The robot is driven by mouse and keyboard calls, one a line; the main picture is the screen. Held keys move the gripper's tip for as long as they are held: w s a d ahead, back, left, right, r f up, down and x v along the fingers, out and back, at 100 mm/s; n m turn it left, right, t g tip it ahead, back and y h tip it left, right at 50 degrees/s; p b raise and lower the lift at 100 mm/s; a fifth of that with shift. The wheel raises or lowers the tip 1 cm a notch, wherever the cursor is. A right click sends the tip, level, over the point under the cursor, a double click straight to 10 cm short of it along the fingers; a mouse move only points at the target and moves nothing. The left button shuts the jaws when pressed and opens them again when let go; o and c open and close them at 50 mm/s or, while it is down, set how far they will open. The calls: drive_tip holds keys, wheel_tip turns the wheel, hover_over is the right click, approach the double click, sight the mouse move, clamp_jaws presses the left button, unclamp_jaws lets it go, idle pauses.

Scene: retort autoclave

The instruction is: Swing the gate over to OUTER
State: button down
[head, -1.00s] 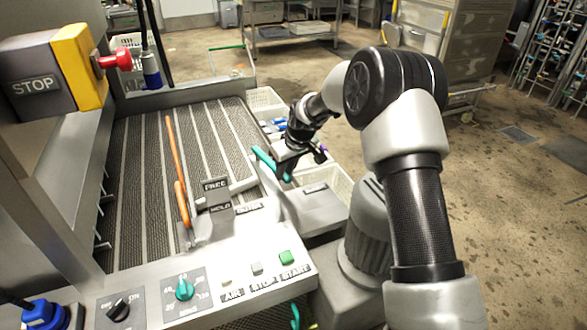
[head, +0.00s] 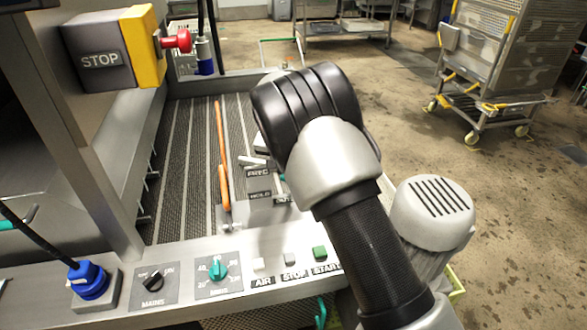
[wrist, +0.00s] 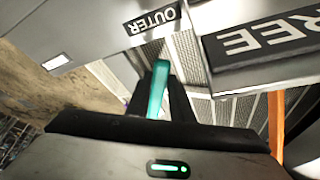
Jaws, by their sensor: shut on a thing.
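My gripper (wrist: 158,85) is shut on a teal handle (wrist: 157,92), which stands between its dark fingers in the wrist view. I take the handle to be the gate's; the rest of the gate is hard to make out. The OUTER label (wrist: 153,19) is on a metal surface just beyond the fingertips, and part of a FREE label (wrist: 265,38) is to the right. In the head view my arm hides the gripper and most of the handle. FREE (head: 258,173) and HOLD (head: 260,195) plates show left of my arm.
A long orange bar (head: 221,150) lies over the slatted conveyor bed (head: 180,150). The front panel has a teal dial (head: 218,270) and a green START button (head: 320,252). A red STOP knob (head: 178,41) juts out at upper left. A wheeled rack (head: 490,65) stands at the back right.

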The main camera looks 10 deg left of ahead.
drive_tip(key=shift+a, duration=0.3)
drive_tip(key=c, duration=1.6)
unclamp_jaws()
drive_tip(key=shift+o, duration=0.2)
drive_tip(key=p+v, duration=0.1)
drive_tip(key=v, duration=1.6)
drive_tip(key=shift+a+r, duration=0.2)
drive_tip(key=shift+r, duration=0.05)
